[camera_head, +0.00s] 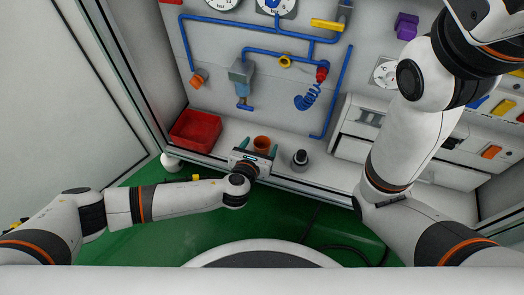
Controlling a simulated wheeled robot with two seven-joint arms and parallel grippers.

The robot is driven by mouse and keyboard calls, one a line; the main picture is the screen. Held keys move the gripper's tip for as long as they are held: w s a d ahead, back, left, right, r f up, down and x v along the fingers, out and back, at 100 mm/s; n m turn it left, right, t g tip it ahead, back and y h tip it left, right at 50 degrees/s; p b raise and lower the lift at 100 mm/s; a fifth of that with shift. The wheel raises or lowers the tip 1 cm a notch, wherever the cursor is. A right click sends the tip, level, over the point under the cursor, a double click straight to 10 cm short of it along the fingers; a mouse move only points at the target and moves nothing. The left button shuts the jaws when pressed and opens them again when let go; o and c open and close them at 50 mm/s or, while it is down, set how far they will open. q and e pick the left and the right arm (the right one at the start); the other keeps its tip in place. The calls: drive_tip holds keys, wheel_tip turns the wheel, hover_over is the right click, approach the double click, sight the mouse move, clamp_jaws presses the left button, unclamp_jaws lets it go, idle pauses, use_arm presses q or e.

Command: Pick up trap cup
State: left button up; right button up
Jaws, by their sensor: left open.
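Whether the fingers touch the cup cannot be told at this size. The gripper body hides the cup's near lower side. My right arm fills the right side, and its gripper is out of the picture.
A red bin (195,131) stands left of the cup. A dark, rounded object (300,158) stands close on the right. Drawers (362,128) stand further right.

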use_arm(q)
drive_tip(key=shift+b+x, duration=0.6)
drive_tip(key=shift+x, duration=0.5)
drive_tip(key=shift+w+f, duration=0.15)
drive_tip(key=shift+w, duration=0.05)
drive_tip(key=shift+c, duration=0.2)
drive_tip(key=c, duration=1)
